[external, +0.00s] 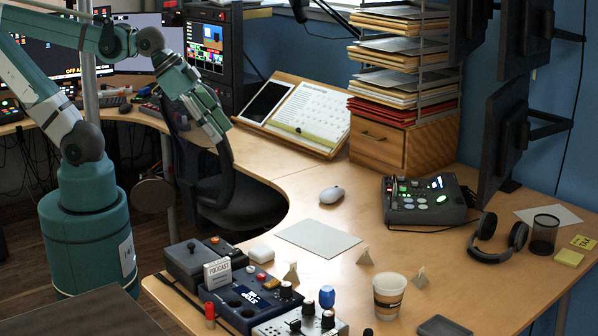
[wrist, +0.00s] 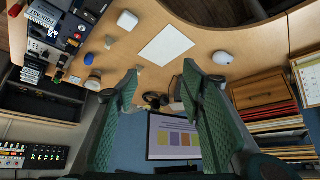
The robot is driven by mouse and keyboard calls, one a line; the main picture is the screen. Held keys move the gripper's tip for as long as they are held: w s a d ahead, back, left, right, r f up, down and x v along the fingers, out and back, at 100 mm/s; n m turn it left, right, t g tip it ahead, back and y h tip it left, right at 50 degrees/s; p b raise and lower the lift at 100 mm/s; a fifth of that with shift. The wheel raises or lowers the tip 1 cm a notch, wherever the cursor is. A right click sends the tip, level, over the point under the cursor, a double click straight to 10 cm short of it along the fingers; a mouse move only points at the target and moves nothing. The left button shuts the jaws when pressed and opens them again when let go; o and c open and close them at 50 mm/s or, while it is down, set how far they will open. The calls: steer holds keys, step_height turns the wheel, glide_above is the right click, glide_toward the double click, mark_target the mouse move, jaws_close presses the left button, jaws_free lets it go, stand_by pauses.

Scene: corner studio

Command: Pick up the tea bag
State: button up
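No object is clearly readable as the tea bag. Several small tan, peaked pieces stand on the desk in the external view and could be tea bags or folded cards: one behind the control boxes (external: 291,273), one by the paper's right corner (external: 365,257), one right of the paper cup (external: 420,278). Small pale pieces also show in the wrist view, one near the control boxes (wrist: 109,42). My gripper (external: 216,132) hangs above the chair, left of the desk items and well away from them. In the wrist view my gripper (wrist: 161,74) has its green fingers wide apart with nothing held.
A paper sheet (external: 317,239), a mouse (external: 332,195), a mixer (external: 425,200) and headphones (external: 497,238) lie behind. Monitors (external: 503,130) overhang the right. Bare desk surrounds the mouse.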

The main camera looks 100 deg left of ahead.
steer(key=shift+c, duration=1)
steer(key=shift+w, duration=0.1)
steer(key=m+g+p, duration=0.3)
steer(key=m+g, duration=0.4)
steer(key=m, duration=0.3)
glide_above(292, 268)
steer(key=shift+a+f, duration=0.15)
steer(key=shift+f, duration=5.1)
steer(key=shift+a+f, duration=0.15)
steer(key=shift+f, duration=5.05)
steer(key=shift+f, duration=1.3)
